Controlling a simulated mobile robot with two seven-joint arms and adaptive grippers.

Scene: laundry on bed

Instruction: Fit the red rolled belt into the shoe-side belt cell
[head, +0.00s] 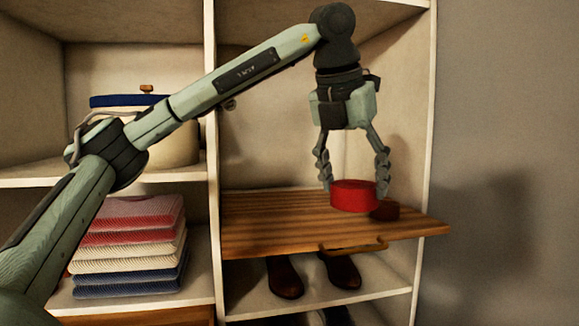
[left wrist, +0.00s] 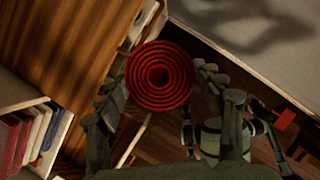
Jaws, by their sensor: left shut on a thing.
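My left gripper (head: 354,190) points down with its fingers on either side of the red rolled belt (head: 353,196) and is shut on it. The belt is at the right part of a wooden board (head: 270,233); I cannot tell whether it touches the board. In the left wrist view the belt (left wrist: 160,75) shows as a coil of rings between the fingers. Brown shoes (head: 285,278) stand under the board. I cannot make out the belt cell. A grey-green part of mine (left wrist: 211,141) shows in the left wrist view, its fingers unclear.
The board has a handle (head: 355,246) at its front edge. A white upright (head: 211,150) divides the shelves. Folded cloths (head: 130,245) and a pot with a blue lid (head: 150,135) stand on the left shelves. A grey wall (head: 510,120) is at right.

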